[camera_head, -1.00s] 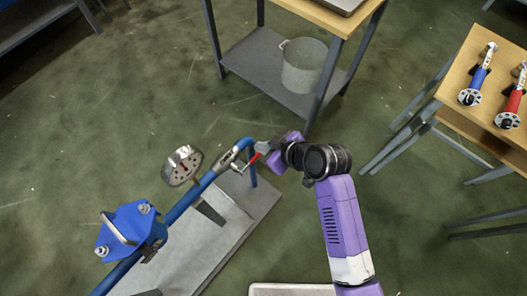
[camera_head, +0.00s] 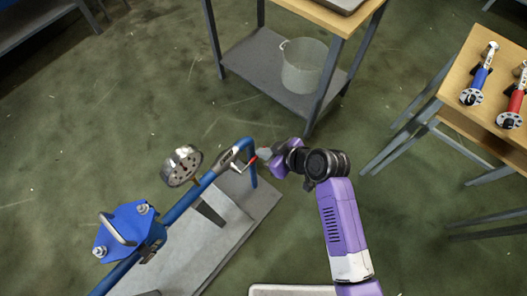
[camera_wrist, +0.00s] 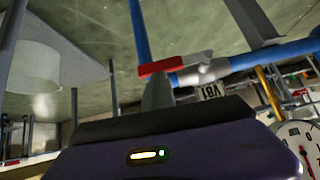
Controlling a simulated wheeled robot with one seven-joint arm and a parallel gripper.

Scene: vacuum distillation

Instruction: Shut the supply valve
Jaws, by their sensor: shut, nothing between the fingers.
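The supply valve's red lever (camera_head: 249,160) sits on the blue pipe, near the pipe's bend at its upper right end. In the wrist view the red lever (camera_wrist: 166,66) lies crosswise just beyond my fingertips, beside a silver valve body (camera_wrist: 205,70). My gripper (camera_head: 264,155) is shut and empty, just right of the lever. In the wrist view its grey finger (camera_wrist: 157,92) reaches up to the lever's edge; I cannot tell whether they touch.
A round gauge (camera_head: 182,166) and a blue clamp-like block (camera_head: 130,229) are on the same pipe, over a grey base plate (camera_head: 200,240). A shelf table with a bucket (camera_head: 303,66) stands behind. A wooden table (camera_head: 465,113) with blue and red tools is at right.

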